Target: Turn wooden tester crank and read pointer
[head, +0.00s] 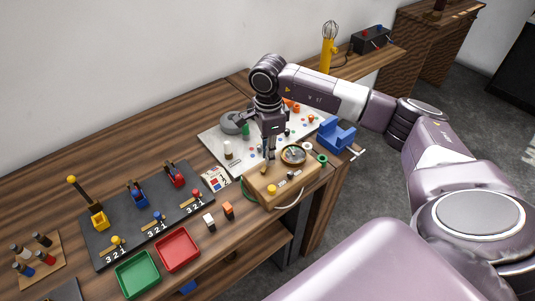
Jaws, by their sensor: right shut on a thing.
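The wooden tester (277,184) sits near the table's right front, with a round dial (293,154) on its top. My right gripper (269,155) points down at the tester's back left, just left of the dial. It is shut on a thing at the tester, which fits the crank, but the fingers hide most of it. The pointer on the dial is too small to read. My left gripper is not in view.
A pale board (225,133) with small coloured parts lies behind the tester. A blue holder (336,135) stands to the right. A red tray (177,249), a green tray (137,274) and a dark board (180,222) with coloured stations lie to the left.

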